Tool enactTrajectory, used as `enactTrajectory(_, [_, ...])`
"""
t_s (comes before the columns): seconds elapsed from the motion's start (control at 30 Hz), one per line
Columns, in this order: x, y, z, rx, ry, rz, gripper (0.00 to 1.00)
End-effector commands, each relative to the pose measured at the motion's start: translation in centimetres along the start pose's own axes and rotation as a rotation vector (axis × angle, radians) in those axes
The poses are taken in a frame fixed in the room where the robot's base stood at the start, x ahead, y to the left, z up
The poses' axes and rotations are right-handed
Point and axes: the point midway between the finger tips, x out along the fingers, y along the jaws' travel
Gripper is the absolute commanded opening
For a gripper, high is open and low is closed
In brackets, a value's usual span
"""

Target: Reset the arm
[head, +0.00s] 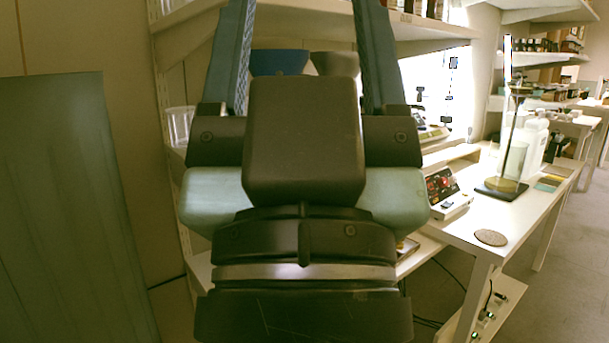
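My gripper (305,60) fills the middle of the head view, seen from behind, with its dark body low and its two blue-grey fingers pointing up and away. The fingers are wide apart and the gripper is open. Nothing shows held between them. A blue vessel (279,62) and a grey vessel (334,64) show in the gap, farther back at the shelving. Their lower parts are hidden behind my gripper's body. The fingertips run out of the top of the picture.
A white bench (520,212) on the right bears an instrument (446,190), a stand with a glass vessel (505,160) and a round cork mat (491,238). White shelving (430,27) stands behind my gripper. A grey-green panel (65,210) is at left. Floor shows at far right.

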Motion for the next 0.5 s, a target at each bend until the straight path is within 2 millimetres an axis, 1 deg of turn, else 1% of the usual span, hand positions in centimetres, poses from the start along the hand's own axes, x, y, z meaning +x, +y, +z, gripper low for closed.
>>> enactTrajectory(0.03, [2.5, 0.0, -2.3, 0.0, -0.001, 0.0, 0.69])
enactTrajectory(0.5, [13.4, 0.0, -12.4, -0.001, -0.003, -0.001, 0.69])
